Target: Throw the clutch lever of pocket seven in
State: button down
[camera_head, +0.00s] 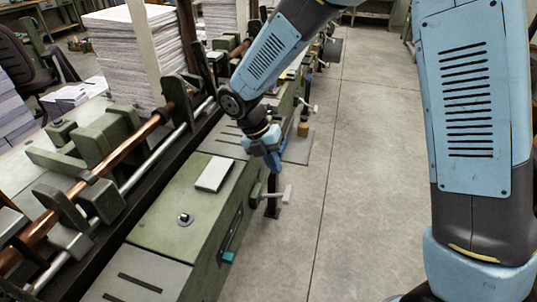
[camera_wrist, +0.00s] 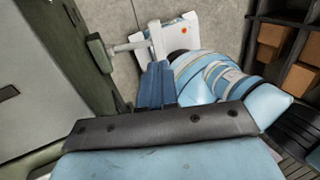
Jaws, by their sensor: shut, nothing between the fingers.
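A pale clutch lever (camera_head: 275,194) sticks out from the side of the green machine housing, toward the aisle. In the wrist view a metal lever rod (camera_wrist: 128,46) reaches from a green block on the housing (camera_wrist: 100,53) to beside my fingertips. My gripper (camera_head: 274,168) points down just above the lever, off the aisle side of the housing. Its blue fingers (camera_wrist: 156,70) are together and empty. They look very close to the rod; I cannot tell whether they touch it. No pocket number is readable.
The green housing (camera_head: 184,235) carries a pale pad (camera_head: 214,174) and a small black knob (camera_head: 185,218). A teal-handled part (camera_head: 230,244) projects lower on its side. More levers (camera_head: 309,107) stand farther along. The concrete aisle (camera_head: 350,190) is clear beside the machine.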

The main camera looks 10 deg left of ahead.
aim_at(287, 192)
jog(key=x, duration=0.8)
